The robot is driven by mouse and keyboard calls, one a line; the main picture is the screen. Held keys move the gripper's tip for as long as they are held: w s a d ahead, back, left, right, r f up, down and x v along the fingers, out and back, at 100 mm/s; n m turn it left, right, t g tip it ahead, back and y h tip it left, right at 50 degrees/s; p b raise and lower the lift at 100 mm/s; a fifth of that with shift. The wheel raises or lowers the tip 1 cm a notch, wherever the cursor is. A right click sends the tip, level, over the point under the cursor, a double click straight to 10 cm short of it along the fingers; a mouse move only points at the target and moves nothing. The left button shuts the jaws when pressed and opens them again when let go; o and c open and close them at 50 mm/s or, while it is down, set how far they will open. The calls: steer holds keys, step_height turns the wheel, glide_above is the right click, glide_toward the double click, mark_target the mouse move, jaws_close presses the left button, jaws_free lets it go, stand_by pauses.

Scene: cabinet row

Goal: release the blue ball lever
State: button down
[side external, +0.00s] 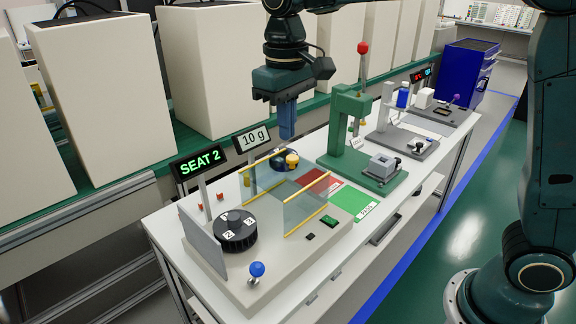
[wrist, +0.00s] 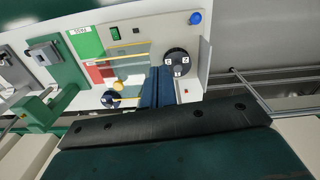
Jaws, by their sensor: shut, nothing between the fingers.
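The blue ball lever (side external: 257,269) stands at the front left corner of a grey station base (side external: 215,280), its ball on a short stem. In the wrist view the blue ball (wrist: 195,18) shows at the top, beyond the black dial. My gripper (side external: 287,136) points down with its blue fingers together and empty. It hangs above the back of the station, well apart from the lever. In the wrist view the fingers (wrist: 160,72) lie between the dial and a yellow knob.
Beside the lever are a black numbered dial (side external: 236,232) and a grey upright plate (side external: 204,243). Clear panels with yellow rails (side external: 305,205) stand right of it. Signs read "SEAT 2" (side external: 198,162) and "10 g" (side external: 252,139). A green press (side external: 348,130) stands farther right.

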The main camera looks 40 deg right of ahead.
steer(key=w+a+f+g, duration=0.1)
steer(key=w+a+f, duration=0.3)
steer(key=a+f, duration=0.2)
steer(key=w+a+f+g+h, duration=0.1)
steer(key=w+a+f+g, duration=0.1)
steer(key=w+a+f, duration=0.2)
steer(key=a+f, duration=0.3)
steer(key=f, duration=0.1)
steer(key=shift+a+n, duration=0.15)
steer(key=shift+n, duration=0.15)
steer(key=shift+f, duration=0.2)
glide_toward(256, 274)
steer(key=w+f, duration=0.5)
steer(key=shift+s+d+f, duration=0.2)
steer(key=shift+s+f, duration=0.05)
steer(key=shift+s, duration=0.3)
steer(key=shift+s+d+f, duration=0.2)
steer(key=shift+s+d, duration=0.05)
steer(key=shift+s, duration=0.3)
steer(key=shift+s+d+f, duration=0.2)
steer(key=shift+s+f, duration=0.05)
steer(key=shift+s, duration=0.3)
